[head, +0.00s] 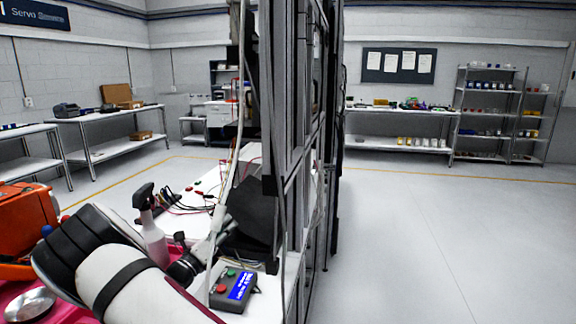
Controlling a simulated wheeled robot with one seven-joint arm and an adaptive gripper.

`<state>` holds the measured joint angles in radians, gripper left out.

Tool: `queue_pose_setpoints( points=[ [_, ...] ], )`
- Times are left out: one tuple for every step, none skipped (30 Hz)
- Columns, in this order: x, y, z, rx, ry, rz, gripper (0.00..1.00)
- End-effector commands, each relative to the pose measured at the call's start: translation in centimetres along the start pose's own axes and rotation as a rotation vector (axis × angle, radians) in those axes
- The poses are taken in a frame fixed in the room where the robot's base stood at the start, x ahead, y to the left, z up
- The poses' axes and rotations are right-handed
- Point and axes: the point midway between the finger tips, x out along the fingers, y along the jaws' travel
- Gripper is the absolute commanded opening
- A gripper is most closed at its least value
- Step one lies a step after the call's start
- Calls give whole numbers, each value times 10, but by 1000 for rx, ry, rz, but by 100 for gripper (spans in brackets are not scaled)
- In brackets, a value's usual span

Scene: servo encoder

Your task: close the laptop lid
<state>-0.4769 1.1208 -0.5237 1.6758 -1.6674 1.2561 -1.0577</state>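I cannot make out a laptop or its lid in the head view. A dark angular object (254,214) stands on the white workbench (207,184), against the dark rack frame; I cannot tell what it is. My gripper cannot be made out in this view.
On the bench are a spray bottle (151,232), red and black test leads (190,200) and a small box with a blue display (236,290). A tall dark rack (300,120) blocks the middle. An orange case (24,218) is at left. Open floor (430,240) lies right.

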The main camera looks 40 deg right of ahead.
Motion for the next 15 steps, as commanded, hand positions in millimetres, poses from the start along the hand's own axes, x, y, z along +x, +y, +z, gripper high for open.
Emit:
queue_pose_setpoints(
  points=[
    [-4, 0, 1, 0, -1, 0, 22],
    [-5, 0, 1, 0, -1, 0, 22],
    [-7, 0, 0, 0, -1, 0, 22],
    [-9, 0, 0, 0, -1, 0, 22],
    [-10, 0, 0, 0, -1, -1, 22],
    [-13, 0, 0, 0, 0, -1, 22],
    [-14, 0, 0, 0, 0, 0, 22],
    [-16, 0, 0, 0, 0, 0, 22],
    [-18, 0, 0, 0, 0, 0, 22],
    [-20, 0, 0, 0, -1, 1, 22],
    [-22, 0, 0, 0, -1, 1, 22],
    [-24, 0, 0, 0, -1, 1, 22],
    [-25, 0, 0, 0, -1, 2, 22],
    [-27, 0, 0, 0, -1, 1, 22],
    [-29, 0, 0, 0, 0, 1, 22]
  ],
)
